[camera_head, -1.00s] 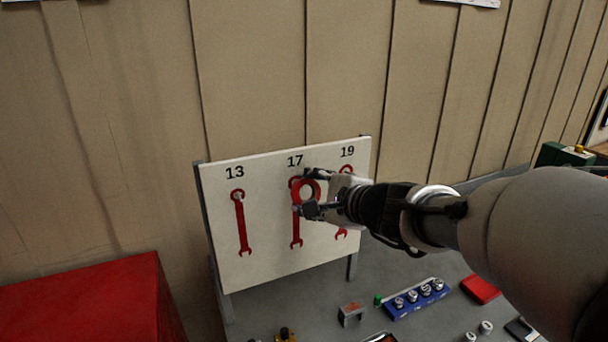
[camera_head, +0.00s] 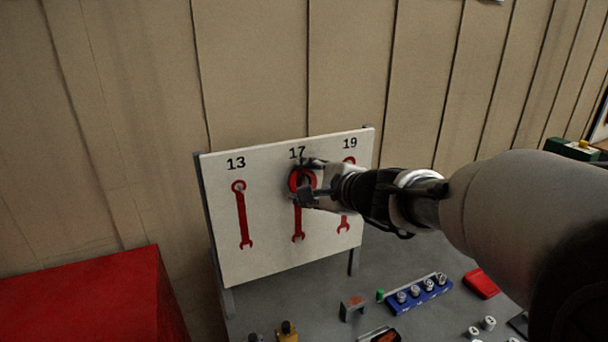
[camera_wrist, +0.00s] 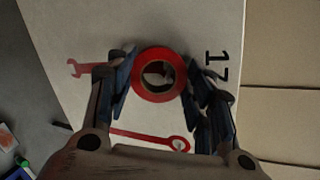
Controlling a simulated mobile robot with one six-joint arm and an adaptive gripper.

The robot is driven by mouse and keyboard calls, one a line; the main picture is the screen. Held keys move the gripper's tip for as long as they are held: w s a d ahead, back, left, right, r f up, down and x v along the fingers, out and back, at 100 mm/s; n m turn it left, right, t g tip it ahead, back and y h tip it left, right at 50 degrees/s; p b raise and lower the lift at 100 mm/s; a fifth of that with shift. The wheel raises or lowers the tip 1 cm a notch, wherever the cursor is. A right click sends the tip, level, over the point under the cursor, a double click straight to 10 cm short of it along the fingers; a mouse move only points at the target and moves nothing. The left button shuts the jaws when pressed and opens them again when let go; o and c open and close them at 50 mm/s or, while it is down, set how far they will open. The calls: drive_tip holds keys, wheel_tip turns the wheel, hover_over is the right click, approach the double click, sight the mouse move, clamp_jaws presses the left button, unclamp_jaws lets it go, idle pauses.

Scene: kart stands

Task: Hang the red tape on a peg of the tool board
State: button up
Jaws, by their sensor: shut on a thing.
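The white tool board (camera_head: 270,240) stands upright with red wrench outlines under the numbers 13, 17 and 19. The red tape (camera_head: 292,184) is a ring in front of the top of the 17 outline (camera_head: 298,224). My gripper (camera_head: 306,181) is shut on the red tape, with one finger on each side. In the wrist view the tape (camera_wrist: 158,96) faces the camera between the fingers (camera_wrist: 160,82). Through its hole I see white board, some red and a dark shape. I cannot tell whether a peg passes through it, or whether the tape touches the board.
A blue socket rail (camera_head: 418,296), a red box (camera_head: 481,283), a small grey block (camera_head: 352,308) and a yellow-topped item (camera_head: 287,332) lie on the grey bench in front of the board. A large red cabinet (camera_head: 85,300) stands at left. A panelled wall rises behind.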

drive_tip(key=o, duration=1.1)
drive_tip(key=shift+o, duration=0.2)
